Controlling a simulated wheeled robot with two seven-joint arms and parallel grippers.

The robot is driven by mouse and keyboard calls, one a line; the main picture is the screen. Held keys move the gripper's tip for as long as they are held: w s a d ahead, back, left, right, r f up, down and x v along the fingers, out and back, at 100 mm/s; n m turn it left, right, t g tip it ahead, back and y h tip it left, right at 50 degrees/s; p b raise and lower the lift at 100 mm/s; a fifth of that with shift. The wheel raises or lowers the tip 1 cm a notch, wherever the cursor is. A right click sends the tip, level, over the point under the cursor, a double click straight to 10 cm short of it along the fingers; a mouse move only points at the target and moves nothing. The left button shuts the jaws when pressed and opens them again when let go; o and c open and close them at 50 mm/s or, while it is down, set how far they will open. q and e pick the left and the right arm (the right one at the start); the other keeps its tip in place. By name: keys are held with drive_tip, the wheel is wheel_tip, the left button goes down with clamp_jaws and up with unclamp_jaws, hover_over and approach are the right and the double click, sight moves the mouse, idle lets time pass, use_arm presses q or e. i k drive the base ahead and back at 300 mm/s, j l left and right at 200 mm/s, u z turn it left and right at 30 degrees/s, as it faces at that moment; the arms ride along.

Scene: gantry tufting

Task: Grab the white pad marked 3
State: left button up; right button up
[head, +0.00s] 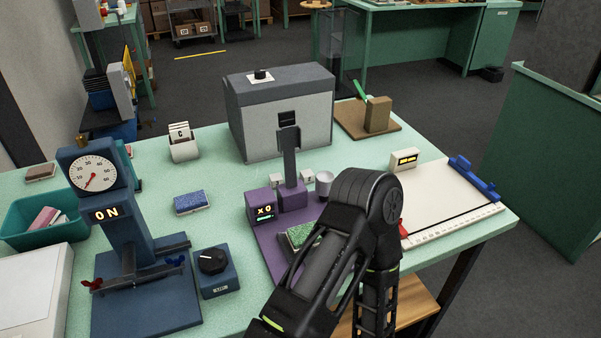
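I cannot make out a white pad marked 3 in the head view. A blue-topped pad (191,202) lies on the table left of centre. A green-topped pad (301,235) sits on the purple device, partly behind my arm. A pinkish pad (45,218) lies in the teal bin, and a brownish pad (40,172) lies behind it. One of my arms rises from the bottom and bends down again at right of centre. Neither gripper's fingers show.
A blue dial press (150,290) and a knob box (213,270) stand at front left. The teal bin (88,226), grey box machine (290,125), card holder (184,150), cup (323,183) and white cutting board (440,205) share the green table. Bare tabletop (150,175) shows left of centre.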

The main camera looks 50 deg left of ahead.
sight(275, 179)
drive_tip(key=u, duration=1.95)
drive_tip(key=i+l, duration=0.1)
drive_tip(key=l, duration=0.9)
drive_tip(key=i+l+z, duration=0.1)
drive_tip(key=l, duration=0.35)
drive_tip(key=i+l, duration=0.15)
drive_tip(key=l, duration=0.35)
drive_tip(key=i+l, duration=0.1)
drive_tip(key=l, duration=0.4)
